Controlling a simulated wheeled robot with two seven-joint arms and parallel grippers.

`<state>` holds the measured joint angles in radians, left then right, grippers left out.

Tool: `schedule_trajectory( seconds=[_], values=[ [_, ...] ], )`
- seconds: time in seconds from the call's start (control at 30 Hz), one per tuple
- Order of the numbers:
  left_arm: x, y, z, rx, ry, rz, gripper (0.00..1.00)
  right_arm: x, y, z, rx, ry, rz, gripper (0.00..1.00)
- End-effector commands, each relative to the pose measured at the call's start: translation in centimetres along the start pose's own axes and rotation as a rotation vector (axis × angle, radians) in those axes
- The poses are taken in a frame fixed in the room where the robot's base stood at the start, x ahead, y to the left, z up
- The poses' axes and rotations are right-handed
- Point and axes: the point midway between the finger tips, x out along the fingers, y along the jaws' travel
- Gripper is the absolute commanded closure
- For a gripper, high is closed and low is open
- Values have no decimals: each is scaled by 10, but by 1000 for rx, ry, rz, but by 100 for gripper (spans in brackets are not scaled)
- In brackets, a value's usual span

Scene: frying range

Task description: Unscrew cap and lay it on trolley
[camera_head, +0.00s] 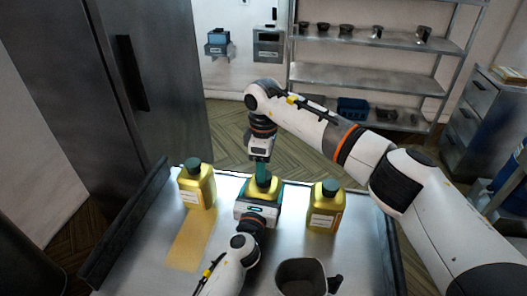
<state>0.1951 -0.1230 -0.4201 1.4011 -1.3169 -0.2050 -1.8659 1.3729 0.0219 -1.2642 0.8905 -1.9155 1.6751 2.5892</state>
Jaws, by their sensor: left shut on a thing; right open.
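Three yellow bottles with green caps stand in a row on the steel trolley (340,262): a left bottle (198,188), a middle bottle (264,190) and a right bottle (325,210). My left gripper (258,205) comes up from the front and is shut on the middle bottle, hiding much of its front. My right gripper (262,168) points down from above at the middle bottle's cap (264,180). Its fingers are open close around or just above this cap; I cannot tell if they touch it. The left and right bottles keep their green caps on.
A dark mug (300,278) with a handle stands at the trolley's front, right of my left arm. A yellow patch (190,240) lies on the trolley below the left bottle. Bare trolley top shows at left and right. Shelves (365,78) stand behind.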

Motion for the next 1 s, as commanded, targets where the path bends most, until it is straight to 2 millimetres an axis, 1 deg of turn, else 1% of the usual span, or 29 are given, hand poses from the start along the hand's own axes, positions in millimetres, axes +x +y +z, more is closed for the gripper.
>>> schedule_trajectory(
  seconds=[0.03,0.2,0.5,0.57,0.7,0.8,0.93,1.0],
  values=[
    [0,0,0,0,0,0,79,7,0,0,0,1,2,43],
    [0,0,0,1,0,0,79,20,0,0,-1,0,1,43],
    [0,0,0,1,-1,0,79,23,0,0,-2,0,0,43],
    [0,0,0,1,-1,0,79,22,0,0,-2,0,0,51],
    [0,0,0,1,-1,0,79,22,0,0,-2,0,0,74],
    [0,0,0,1,-1,0,79,22,0,0,-2,0,0,88],
    [0,0,0,1,-1,0,79,22,0,0,-11,0,0,88],
    [0,0,0,1,-1,0,79,22,0,0,-53,0,-1,88]
  ],
)
